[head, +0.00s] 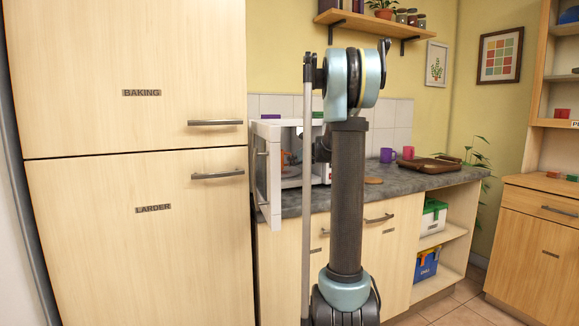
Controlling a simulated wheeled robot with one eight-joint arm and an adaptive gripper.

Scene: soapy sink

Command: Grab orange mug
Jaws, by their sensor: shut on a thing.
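An orange mug (286,158) shows small inside the open white microwave on the counter. My arm stands in front of the counter and hides much of the microwave's right side. My gripper (296,157) shows only in part, small and dark, inside the microwave at the mug. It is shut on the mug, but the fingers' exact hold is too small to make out.
The microwave (269,128) has its door (261,175) swung open to the left, near the tall cupboard (130,75). A purple mug (387,155), a pink mug (408,153) and a brown tray (430,166) stand on the counter to the right.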

